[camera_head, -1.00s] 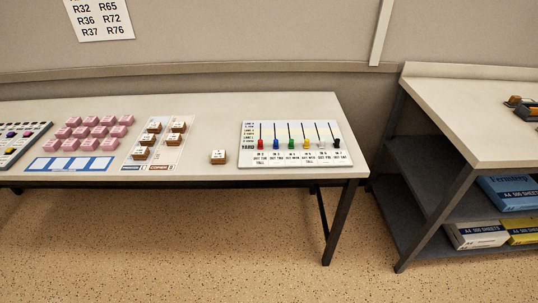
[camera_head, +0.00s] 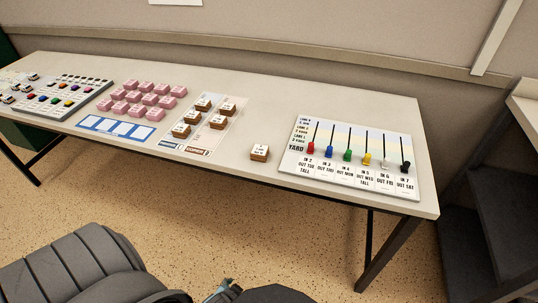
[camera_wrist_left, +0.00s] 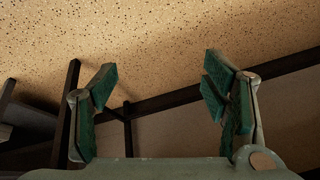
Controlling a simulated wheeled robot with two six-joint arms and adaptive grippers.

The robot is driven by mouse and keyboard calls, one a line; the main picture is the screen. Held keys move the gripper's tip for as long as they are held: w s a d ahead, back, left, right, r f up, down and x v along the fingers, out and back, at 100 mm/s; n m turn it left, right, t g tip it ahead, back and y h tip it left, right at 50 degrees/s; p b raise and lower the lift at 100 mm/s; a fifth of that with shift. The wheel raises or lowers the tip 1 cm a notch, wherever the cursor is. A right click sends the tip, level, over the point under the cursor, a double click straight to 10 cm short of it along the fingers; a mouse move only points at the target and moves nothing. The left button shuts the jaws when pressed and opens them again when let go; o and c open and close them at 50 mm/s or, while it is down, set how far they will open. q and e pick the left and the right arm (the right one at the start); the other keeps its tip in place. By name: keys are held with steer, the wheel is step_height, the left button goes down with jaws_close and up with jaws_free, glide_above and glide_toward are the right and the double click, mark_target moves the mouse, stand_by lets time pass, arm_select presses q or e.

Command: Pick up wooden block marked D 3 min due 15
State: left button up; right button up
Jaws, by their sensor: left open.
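Several wooden blocks with white labelled tops stand on the table (camera_head: 345,98); the labels are too small to read, so I cannot tell which is marked D. One wooden block (camera_head: 259,153) stands alone on the bare table. The others, such as the front left block (camera_head: 180,130), stand on a pale two-column card (camera_head: 204,142). My left gripper (camera_wrist_left: 158,85) is open and empty in the left wrist view, with green pads spread apart; floor and dark table legs show beyond it. No block shows there. My right gripper is not in view.
A yard board (camera_head: 296,160) with coloured pegs lies right of the lone block. Pink blocks (camera_head: 149,99), a blue-framed strip (camera_head: 86,122) and a grey tray of coloured pieces (camera_head: 83,108) lie left. A dark chair (camera_head: 75,265) stands in front. A shelf unit (camera_head: 510,210) stands right.

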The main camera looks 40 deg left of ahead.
arm_select(q)
steer(key=w+a+r+t+y+b, duration=0.15)
steer(key=w+r+t+b, duration=0.3)
steer(key=w, duration=0.75)
steer(key=n+t+y+b, duration=0.5)
steer(key=n+t+b, duration=0.1)
glide_toward(259, 155)
steer(key=d+v, duration=0.1)
steer(key=v, duration=0.3)
steer(key=x, duration=0.4)
steer(key=b+x, duration=0.1)
steer(key=x, duration=0.4)
steer(key=a+b+x, duration=0.1)
steer(key=x, duration=0.4)
steer(key=shift+s+f, duration=0.1)
steer(key=shift+s, duration=0.15)
steer(key=shift+w+a, duration=0.2)
steer(key=shift+w, duration=0.2)
steer(key=shift+s, duration=0.1)
steer(key=c, duration=0.3)
steer(key=shift+d, duration=0.1)
steer(key=c, duration=1)
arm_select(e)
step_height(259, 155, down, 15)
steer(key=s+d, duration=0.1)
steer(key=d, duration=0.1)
